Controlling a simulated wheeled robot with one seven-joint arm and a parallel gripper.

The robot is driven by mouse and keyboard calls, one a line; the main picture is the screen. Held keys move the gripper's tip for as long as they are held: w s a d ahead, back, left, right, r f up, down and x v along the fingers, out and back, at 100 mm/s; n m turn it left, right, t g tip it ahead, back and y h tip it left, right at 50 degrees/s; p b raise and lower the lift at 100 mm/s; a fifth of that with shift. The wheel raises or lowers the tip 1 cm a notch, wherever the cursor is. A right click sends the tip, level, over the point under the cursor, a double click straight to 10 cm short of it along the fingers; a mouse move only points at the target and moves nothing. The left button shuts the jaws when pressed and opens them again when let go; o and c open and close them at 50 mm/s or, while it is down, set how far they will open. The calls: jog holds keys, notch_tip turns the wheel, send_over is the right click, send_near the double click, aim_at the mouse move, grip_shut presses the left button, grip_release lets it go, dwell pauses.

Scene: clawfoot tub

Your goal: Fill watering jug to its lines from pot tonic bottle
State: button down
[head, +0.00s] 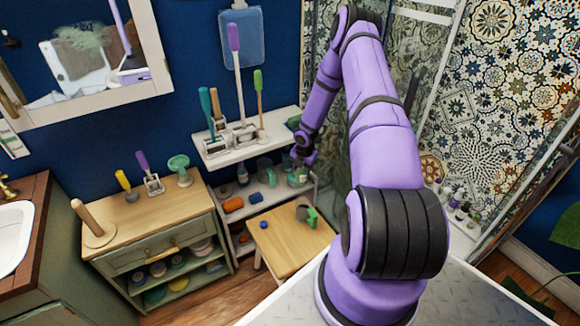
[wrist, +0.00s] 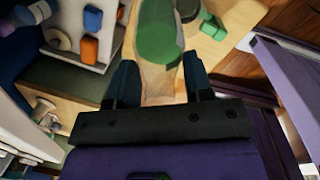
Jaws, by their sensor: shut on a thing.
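My gripper (wrist: 160,85) is shut on a clear bottle with a broad green band, which I take as the pot tonic bottle (wrist: 157,38). Its pale, see-through end lies between the two fingers, and its green part points away from my wrist. In the head view my gripper (head: 303,157) is at the shelf unit, with the bottle (head: 298,176) below it, small and partly unclear. The watering jug (head: 303,212), grey with a green handle, stands on a small wooden stool (head: 275,246). In the wrist view the jug (wrist: 188,9) is partly hidden behind the bottle. Its lines cannot be made out.
A white shelf unit (head: 222,157) holds brushes on top and an orange item (head: 233,204), a blue item (head: 255,198) and bottles below. A green cabinet (head: 150,245) stands left of it. The stool's front part is clear. A glass screen is at right.

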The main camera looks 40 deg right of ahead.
jog(key=shift+s+d+f+n, duration=0.25)
jog(key=shift+d+f+n, duration=0.2)
jog(key=shift+n, duration=0.05)
jog(key=shift+t, duration=0.3)
